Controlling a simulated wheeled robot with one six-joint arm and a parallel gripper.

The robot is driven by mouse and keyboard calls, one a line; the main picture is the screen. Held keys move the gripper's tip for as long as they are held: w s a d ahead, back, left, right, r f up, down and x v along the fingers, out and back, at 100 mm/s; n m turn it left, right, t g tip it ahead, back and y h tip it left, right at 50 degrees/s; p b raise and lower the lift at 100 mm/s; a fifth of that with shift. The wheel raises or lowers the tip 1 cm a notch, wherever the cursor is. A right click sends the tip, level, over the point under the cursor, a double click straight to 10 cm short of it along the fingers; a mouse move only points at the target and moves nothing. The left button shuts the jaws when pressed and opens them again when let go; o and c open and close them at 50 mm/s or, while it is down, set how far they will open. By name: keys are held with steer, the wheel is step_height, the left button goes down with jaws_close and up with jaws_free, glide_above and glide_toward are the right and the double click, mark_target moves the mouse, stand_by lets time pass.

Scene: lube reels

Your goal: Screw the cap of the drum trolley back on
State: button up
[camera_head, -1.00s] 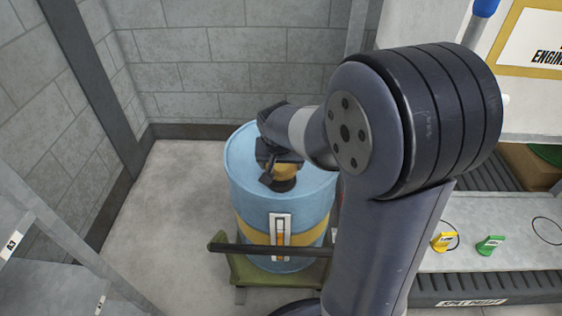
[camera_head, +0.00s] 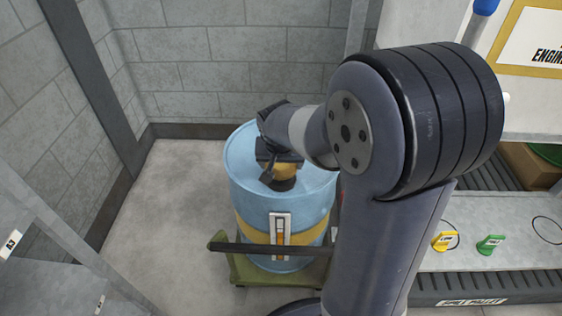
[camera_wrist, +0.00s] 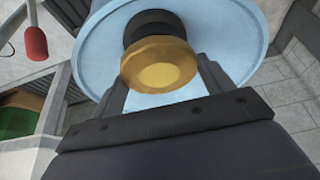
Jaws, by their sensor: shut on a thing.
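The blue drum (camera_head: 240,190) with a yellow band stands upright on the green trolley (camera_head: 238,268). A yellow, faceted cap (camera_head: 286,171) sits at the black neck (camera_head: 283,184) on top of the drum. In the wrist view the cap (camera_wrist: 160,66) lies in line with the black neck (camera_wrist: 150,28), and I cannot tell how tightly it is seated. My gripper (camera_head: 279,166) reaches down over the drum top. It is shut on the cap, with one finger on each side in the wrist view (camera_wrist: 164,76). My arm hides the drum's right side.
A grey shelf (camera_head: 50,235) is at the left. Block walls close off the back. The floor left of the drum is clear.

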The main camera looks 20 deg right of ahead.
steer(key=shift+f+b, duration=0.5)
steer(key=shift+f, duration=0.05)
stand_by(0.4)
steer(key=shift+f, duration=0.1)
steer(key=shift+a+m+h+b, duration=0.1)
steer(key=shift+m+h+b, duration=0.2)
steer(key=shift+m+b, duration=0.6)
steer(key=shift+w+m+g+h+b, duration=0.1)
steer(key=shift+m+g+h+b, duration=0.4)
steer(key=shift+m, duration=1.2)
steer(key=shift+w+m+h+b, duration=0.1)
steer(key=shift+m+h+b, duration=0.35)
steer(key=shift+m, duration=0.55)
steer(key=m+g, duration=0.1)
steer(key=m, duration=0.2)
steer(key=shift+a+g, duration=0.1)
steer(key=shift+g, duration=0.2)
steer(key=shift+m+h, duration=0.25)
steer(key=shift+m, duration=0.05)
